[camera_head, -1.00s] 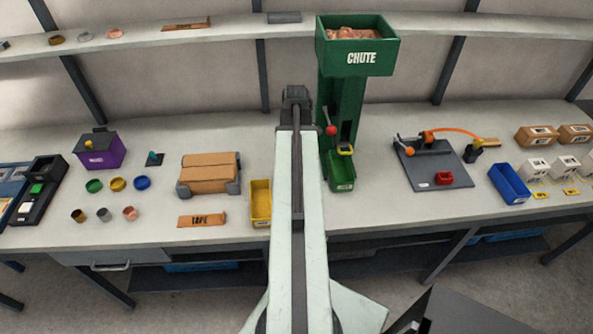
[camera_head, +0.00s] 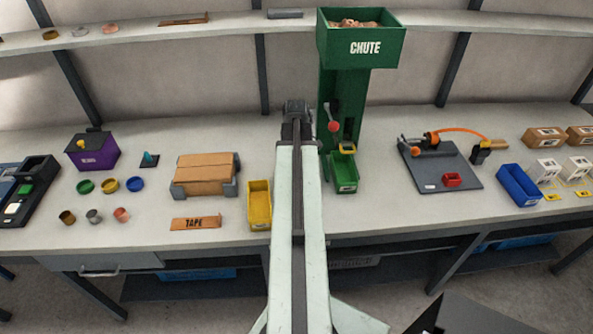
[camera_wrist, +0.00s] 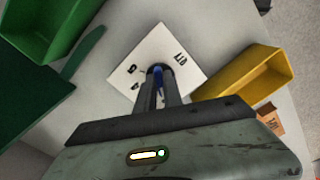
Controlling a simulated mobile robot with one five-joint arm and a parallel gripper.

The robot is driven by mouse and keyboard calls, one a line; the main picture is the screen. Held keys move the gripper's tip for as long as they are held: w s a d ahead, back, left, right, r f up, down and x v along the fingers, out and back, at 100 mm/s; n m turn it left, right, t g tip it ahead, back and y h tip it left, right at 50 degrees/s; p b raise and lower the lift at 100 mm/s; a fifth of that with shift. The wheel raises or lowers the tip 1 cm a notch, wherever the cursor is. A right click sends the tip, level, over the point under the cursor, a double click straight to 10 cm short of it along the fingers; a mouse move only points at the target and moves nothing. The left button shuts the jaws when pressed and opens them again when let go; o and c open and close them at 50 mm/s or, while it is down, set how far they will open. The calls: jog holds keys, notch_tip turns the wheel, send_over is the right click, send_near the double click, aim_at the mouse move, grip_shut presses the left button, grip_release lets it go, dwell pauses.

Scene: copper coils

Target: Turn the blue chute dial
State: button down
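The blue chute dial (camera_wrist: 157,71) stands on a white square plate (camera_wrist: 180,50) with dark lettering, in the wrist view. My gripper (camera_wrist: 156,80) is over the plate, its two dark fingers close together on either side of the dial, seemingly closed on it. The fingers cover most of the dial, and its pointing direction cannot be read. In the head view my gripper (camera_head: 296,108) is at the left of the green chute (camera_head: 352,95); my arm hides the dial and plate there.
A green bin (camera_head: 346,186) sits below the chute, and a red-knobbed lever (camera_head: 333,125) is on its front. A yellow bin (camera_head: 260,222) stands close to the left of my arm. A brown box (camera_head: 204,182) is farther left, and a dark fixture board (camera_head: 442,172) lies right.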

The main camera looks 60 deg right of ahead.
jog(key=shift+d, duration=0.1)
jog(key=shift+m, duration=0.4)
jog(key=m, duration=0.6)
jog(key=shift+a+m, duration=0.25)
jog(key=shift+m, duration=0.05)
jog(key=m, duration=0.4)
jog(key=shift+a, duration=0.1)
jog(key=shift+w+m, duration=0.15)
jog(key=shift+m, duration=2.05)
jog(key=shift+a, duration=0.1)
